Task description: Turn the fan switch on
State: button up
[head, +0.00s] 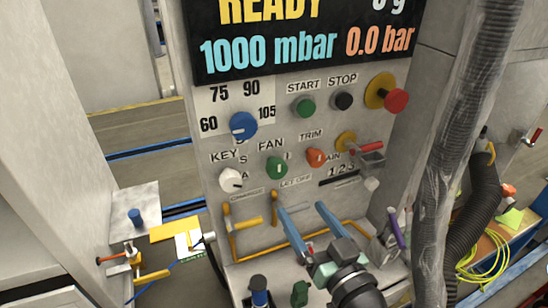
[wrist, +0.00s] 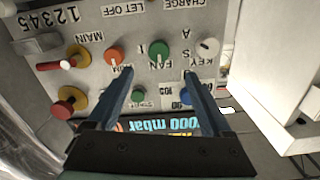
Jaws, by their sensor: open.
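The fan switch (head: 277,167) is a round green knob under the FAN label on the grey control panel. It also shows in the wrist view (wrist: 159,52), where the panel appears upside down. A small "1" is printed beside the knob. My gripper (head: 301,208) has two blue fingers, spread apart with nothing between them. It is below the knob in the head view, with its fingers pointing toward the panel. In the wrist view the fingertips (wrist: 158,72) lie to either side of the knob's line, apart from it.
The white key knob (head: 231,180) is left of the fan switch and the orange trim knob (head: 316,158) is right. A blue dial (head: 243,126) sits above. Yellow handles (head: 248,222) stick out below. A thick grey hose (head: 450,150) hangs at the right.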

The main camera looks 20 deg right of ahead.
aim_at(278, 174)
jog(key=w+p, duration=0.1)
jog(key=w, duration=0.5)
jog(key=w+p, duration=0.1)
jog(key=w, duration=0.5)
jog(key=shift+w+a+f+p, duration=0.1)
jog(key=shift+w+a+p, duration=0.1)
jog(key=shift+w+p, duration=0.15)
grip_shut()
